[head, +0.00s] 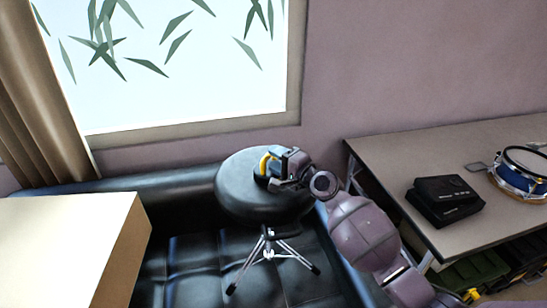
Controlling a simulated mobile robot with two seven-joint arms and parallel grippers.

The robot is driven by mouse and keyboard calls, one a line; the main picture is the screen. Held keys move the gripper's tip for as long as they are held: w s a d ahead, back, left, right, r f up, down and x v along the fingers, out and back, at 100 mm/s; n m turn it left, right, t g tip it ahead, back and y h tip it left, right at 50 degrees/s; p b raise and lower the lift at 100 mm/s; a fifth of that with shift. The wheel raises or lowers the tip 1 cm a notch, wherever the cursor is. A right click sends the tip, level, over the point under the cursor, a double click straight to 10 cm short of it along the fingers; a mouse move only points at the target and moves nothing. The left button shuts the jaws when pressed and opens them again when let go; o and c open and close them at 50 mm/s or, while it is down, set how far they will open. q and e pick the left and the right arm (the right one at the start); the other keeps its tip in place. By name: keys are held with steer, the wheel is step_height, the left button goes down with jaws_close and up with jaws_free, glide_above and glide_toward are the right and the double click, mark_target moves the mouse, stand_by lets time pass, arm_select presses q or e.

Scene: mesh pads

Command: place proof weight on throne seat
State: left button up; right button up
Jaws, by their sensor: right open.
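The throne has a round black padded seat (238,190) on a chrome tripod (268,245). A small object with a yellow curved part (264,164), which looks like the proof weight, is at the top of the seat. It appears to rest on the seat, but its lower part is dark and partly hidden. My right gripper (280,168) reaches in from the right over the seat. Its jaws are open and close beside the yellow part; I cannot tell whether they touch it. My left gripper is not in view.
A black tufted couch (190,262) lies behind and under the throne. A pale box-like surface (65,240) is at the left. At the right, a table (400,155) holds a black case (444,200) and a blue drum (520,180). Dark crates (500,265) sit below it.

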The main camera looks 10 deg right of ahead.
steer(key=v, duration=1.1)
steer(key=s+d+f+n+g+h, duration=0.2)
steer(key=s+f+n+h, duration=0.3)
steer(key=s+f, duration=0.7)
steer(key=s+d+f+n+g+h, duration=0.2)
steer(key=s+f+n, duration=0.5)
steer(key=s+f, duration=0.5)
steer(key=s+d+h, duration=0.1)
steer(key=s+h, duration=0.1)
steer(key=s, duration=0.3)
steer(key=shift+s+n+h, duration=0.4)
